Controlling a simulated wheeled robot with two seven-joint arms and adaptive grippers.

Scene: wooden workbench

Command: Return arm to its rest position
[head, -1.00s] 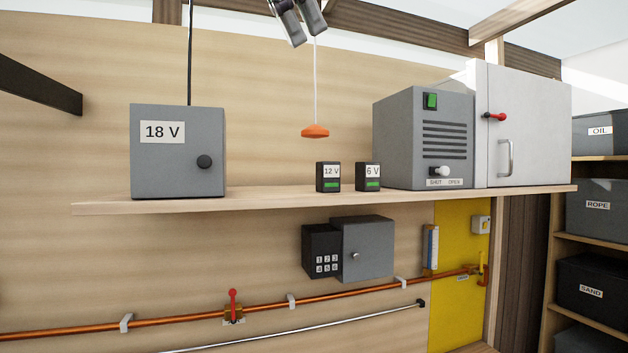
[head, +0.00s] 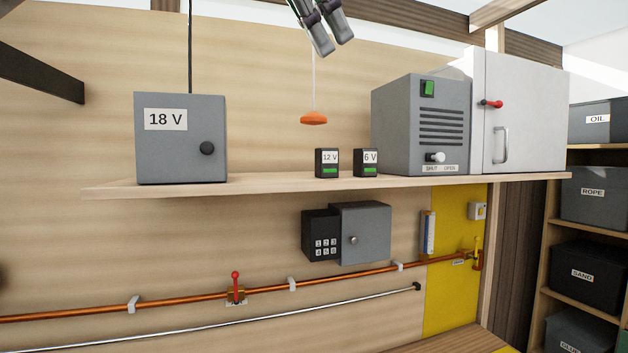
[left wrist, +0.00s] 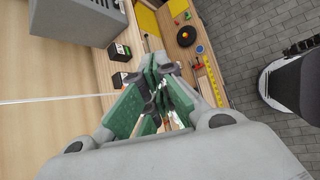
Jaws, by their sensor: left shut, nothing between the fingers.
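My left gripper (head: 326,40) hangs in from the top edge of the head view, in front of the pull cord with the orange knob (head: 313,118). It is shut and empty, above and apart from the knob. In the left wrist view its green-padded fingers (left wrist: 160,80) come together in the middle of the picture. Most of the arm is cut off by the top of the head view. My right gripper is not in view.
A wooden shelf (head: 270,184) carries the 18 V box (head: 180,160), two small batteries (head: 327,163) and a grey machine (head: 400,120) with a white cabinet (head: 535,105). Below are a keypad box (head: 365,245) and a copper pipe (head: 190,302). Bins (head: 590,275) stand at right.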

